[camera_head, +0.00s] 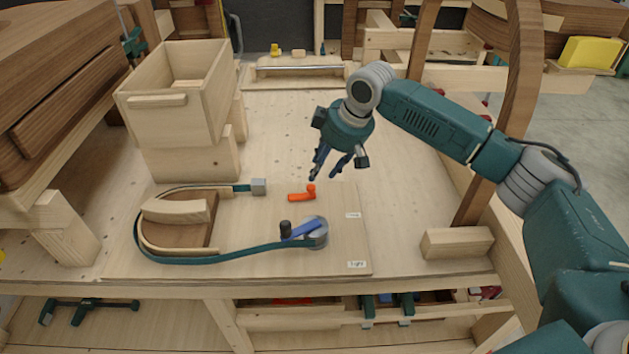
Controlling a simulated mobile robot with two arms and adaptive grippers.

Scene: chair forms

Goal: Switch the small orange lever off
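The small orange lever (302,194) sits on the wooden board (342,230) on the workbench. Its arm points left, and its rounded knob end is at the right. My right gripper (324,178) hangs just above and to the right of the lever, fingers pointing down and apart, with nothing between them. Whether a fingertip touches the lever cannot be told. My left gripper is not in view.
A blue lever with a dark knob (300,230) sits on a grey round base below the orange one. A green strap (220,257) loops around a curved wooden form (178,228). A wooden box (178,95) stands at the back left. A curved wooden upright (522,80) rises at right.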

